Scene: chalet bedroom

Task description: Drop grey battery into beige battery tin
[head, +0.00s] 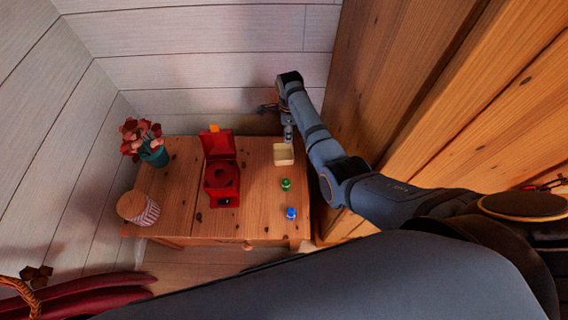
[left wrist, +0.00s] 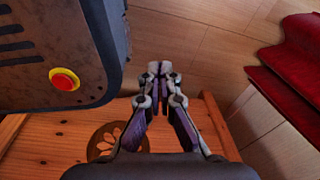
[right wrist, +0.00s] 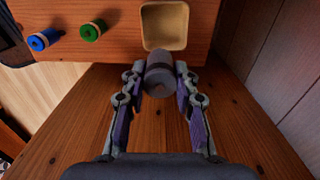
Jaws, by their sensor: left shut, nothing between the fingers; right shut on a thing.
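My right gripper (right wrist: 160,88) is shut on the grey battery (right wrist: 159,72), a dark grey cylinder with a lighter band and end. In the right wrist view the battery is just below the open, empty beige battery tin (right wrist: 165,43). In the head view the tin (head: 284,160) sits on the wooden table's right side, with my right gripper (head: 289,133) right behind and above it. How high the battery is over the tin is hard to tell. My left gripper (left wrist: 160,70) is shut and empty in the left wrist view, over the floor.
A green battery (head: 285,184) and a blue battery (head: 291,213) stand in front of the tin. An open red box (head: 221,183), a potted plant (head: 153,152) and a striped jar (head: 147,212) are further left. A wooden wall rises on the right.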

